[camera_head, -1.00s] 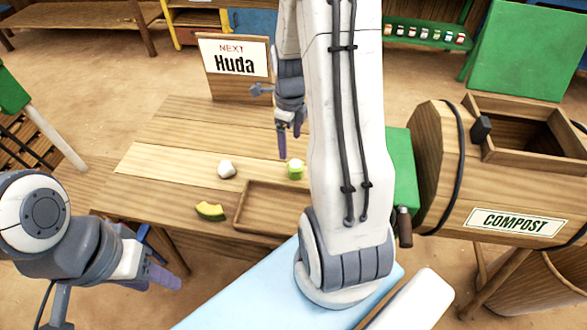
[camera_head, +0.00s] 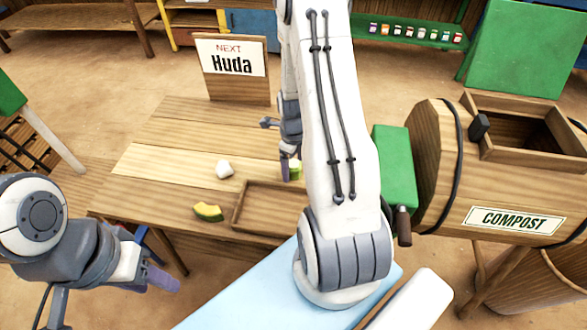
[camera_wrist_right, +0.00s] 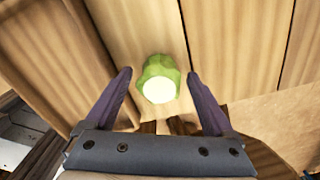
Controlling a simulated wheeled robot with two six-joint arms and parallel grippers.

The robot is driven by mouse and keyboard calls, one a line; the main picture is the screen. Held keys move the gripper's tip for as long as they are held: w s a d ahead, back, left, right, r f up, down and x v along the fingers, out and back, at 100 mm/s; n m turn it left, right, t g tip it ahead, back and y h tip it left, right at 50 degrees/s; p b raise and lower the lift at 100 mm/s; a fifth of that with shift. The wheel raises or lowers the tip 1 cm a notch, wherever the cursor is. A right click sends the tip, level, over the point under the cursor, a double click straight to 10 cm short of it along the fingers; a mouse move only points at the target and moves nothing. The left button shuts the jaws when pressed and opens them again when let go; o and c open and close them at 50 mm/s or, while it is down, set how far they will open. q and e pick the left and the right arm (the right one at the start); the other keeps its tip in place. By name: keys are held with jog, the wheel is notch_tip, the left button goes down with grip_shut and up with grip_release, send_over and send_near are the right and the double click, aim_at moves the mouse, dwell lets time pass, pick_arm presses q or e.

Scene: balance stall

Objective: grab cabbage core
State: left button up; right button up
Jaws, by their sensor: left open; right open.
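The cabbage core (camera_wrist_right: 159,80) is a small green piece with a pale cut face. In the right wrist view it sits on the wooden table between and just ahead of the fingertips. My right gripper (camera_wrist_right: 158,90) is open around it, with no finger visibly touching it. In the head view the cabbage core (camera_head: 294,170) is partly hidden behind my right gripper (camera_head: 288,165), which reaches down over the table. My left gripper (camera_head: 163,281) is open and empty at the lower left, away from the table top.
A white lump (camera_head: 224,169) and a yellow-green rind piece (camera_head: 208,212) lie on the table left of the shallow wooden tray (camera_head: 240,207). A name sign (camera_head: 233,62) stands at the back. A compost barrel (camera_head: 437,150) with an open hatch stands at the right.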

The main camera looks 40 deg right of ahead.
grip_shut()
